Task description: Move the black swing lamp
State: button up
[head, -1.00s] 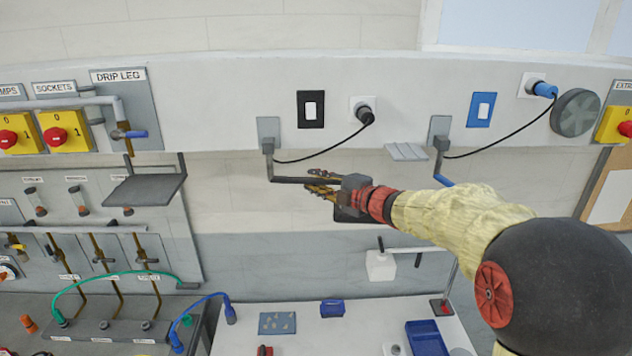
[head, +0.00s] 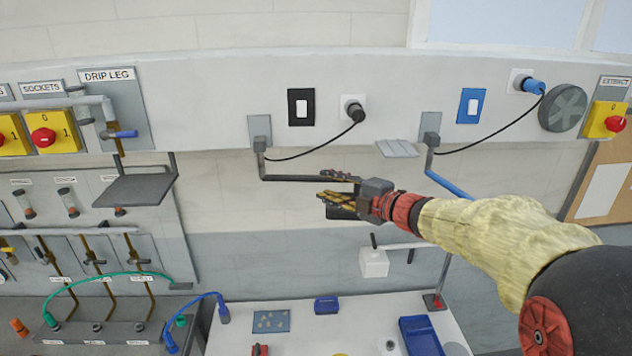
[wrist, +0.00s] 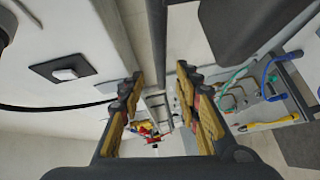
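The dark lamp head (head: 341,213) is partly hidden behind my gripper. In the wrist view my gripper (wrist: 158,78) is open, with a finger on each side of the black arm bar (wrist: 157,40). The bar lines up with the gap. I cannot tell whether either finger touches it. The lamp head (wrist: 245,25) fills the upper right there.
A black cable hangs from the socket plug (head: 354,110) to the lamp bracket. A blue swing lamp arm (head: 450,186) is to the right, near my forearm. A dark shelf (head: 137,189) is on the left. A white bench (head: 300,336) with blue trays stands below.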

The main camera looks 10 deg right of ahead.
jog(key=v, duration=0.3)
jog(key=shift+s+d, duration=0.15)
jog(key=shift+s, duration=0.2)
jog(key=s+d+f+m+g+h+b, duration=0.1)
jog(key=s+d+f+m+h+b, duration=0.3)
jog(key=s+f+m+h+b, duration=0.45)
jog(key=s+d+f+m+h+b, duration=0.3)
jog(key=s+d+f+m+b, duration=0.15)
jog(key=f+m+b, duration=0.5)
jog(key=s+a+f+m+g+y+b, duration=0.1)
jog(key=s+a+f+b, duration=0.4)
jog(key=s+f, duration=0.6)
jog(key=s+a+f+m+g+y+b, duration=0.2)
jog(key=s+a+f+g+b, duration=0.3)
jog(key=s+f, duration=0.7)
jog(key=shift+f+m+g+b, duration=0.55)
jog(key=shift+m+g+b, duration=0.15)
jog(key=shift+m, duration=0.2)
